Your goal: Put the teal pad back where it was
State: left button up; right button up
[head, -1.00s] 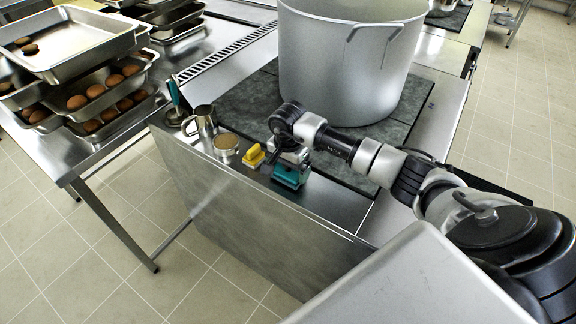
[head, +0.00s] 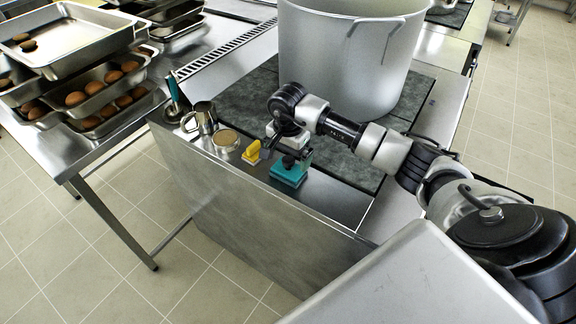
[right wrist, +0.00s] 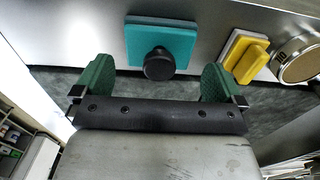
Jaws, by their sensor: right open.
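The teal pad (head: 287,174) lies flat on the steel counter near its front edge, just right of the yellow pad. In the right wrist view the teal pad (right wrist: 178,38) shows a round black knob on it, in front of my gripper. My right gripper (head: 291,150) is just above and behind it in the head view. In the right wrist view my right gripper (right wrist: 158,80) is open, its green fingers spread apart with nothing between their tips. My left gripper is not in view.
The yellow pad (head: 251,151), a round tin (head: 226,140), a metal jug (head: 203,118) and a teal-handled tool (head: 174,92) stand left along the counter edge. The large stockpot (head: 345,60) stands behind. Clear steel lies right of the teal pad.

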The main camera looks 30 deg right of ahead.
aim_at(288, 159)
notch_tip(288, 159, up, 8)
jog(key=shift+f+b, duration=0.15)
jog(key=shift+b, duration=0.6)
